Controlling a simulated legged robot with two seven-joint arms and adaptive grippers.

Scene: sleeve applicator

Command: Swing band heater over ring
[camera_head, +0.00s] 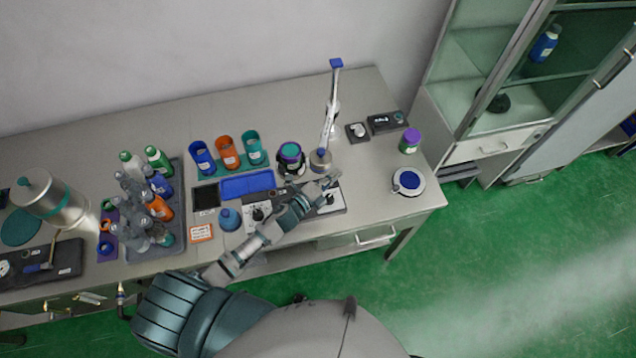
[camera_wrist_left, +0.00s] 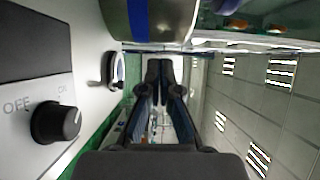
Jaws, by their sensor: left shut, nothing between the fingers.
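My left gripper (camera_head: 328,184) reaches in from the left, low over the front of the bench. In the left wrist view its fingers (camera_wrist_left: 165,75) are together with nothing between them. A grey metal cylinder with blue on it (camera_head: 320,161) stands just behind the gripper; I cannot tell for certain if it is the band heater. In the wrist view a metal body with a blue band (camera_wrist_left: 138,20) is above the fingers, apart from them. Left of it a jar with a purple and teal top (camera_head: 290,155) sits in a dark ring-like holder. My right gripper is not in view.
A control panel with an OFF/ON knob (camera_wrist_left: 55,122) is close to the gripper. A tall white stand with a blue top (camera_head: 333,110) rises behind. A round device with a blue disc (camera_head: 409,181) is right. A bottle tray (camera_head: 176,235) and coloured cups (camera_head: 228,153) are left.

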